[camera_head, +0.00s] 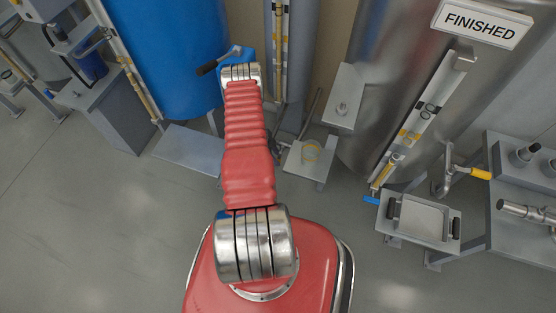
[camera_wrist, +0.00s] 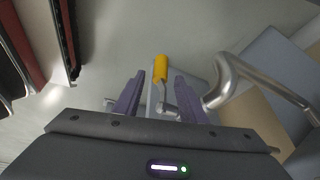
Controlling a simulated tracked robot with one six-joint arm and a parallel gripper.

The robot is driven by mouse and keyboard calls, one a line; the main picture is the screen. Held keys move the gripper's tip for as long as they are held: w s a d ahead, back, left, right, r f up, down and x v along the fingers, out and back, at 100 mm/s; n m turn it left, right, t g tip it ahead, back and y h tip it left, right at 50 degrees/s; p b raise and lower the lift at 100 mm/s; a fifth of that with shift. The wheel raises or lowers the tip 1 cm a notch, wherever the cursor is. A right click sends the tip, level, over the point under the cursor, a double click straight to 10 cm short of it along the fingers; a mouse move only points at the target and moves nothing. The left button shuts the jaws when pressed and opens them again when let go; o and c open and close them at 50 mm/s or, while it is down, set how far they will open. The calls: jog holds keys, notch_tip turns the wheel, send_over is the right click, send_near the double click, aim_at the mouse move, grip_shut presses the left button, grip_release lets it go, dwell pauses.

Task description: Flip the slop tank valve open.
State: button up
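In the wrist view a valve lever with a yellow grip (camera_wrist: 161,68) shows between and just beyond the fingertips of my gripper (camera_wrist: 160,88). The two purple fingers stand apart, one on each side of the lever, and hold nothing. The lever's metal stem runs down between the fingers, and a curved metal pipe (camera_wrist: 226,80) stands close to the right finger. I cannot tell whether the fingers touch the lever. In the head view my arm hides this valve and my fingers. No slop tank label can be read.
In the head view a blue tank (camera_head: 168,45) stands left of my arm, and a steel tank labelled FINISHED (camera_head: 480,25) stands right. Another yellow-handled valve (camera_head: 478,173) is by the steel tank, above a grey tray (camera_head: 420,220).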

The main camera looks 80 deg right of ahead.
jog(key=shift+x, duration=1.45)
jog(key=shift+c, duration=0.2)
grip_shut()
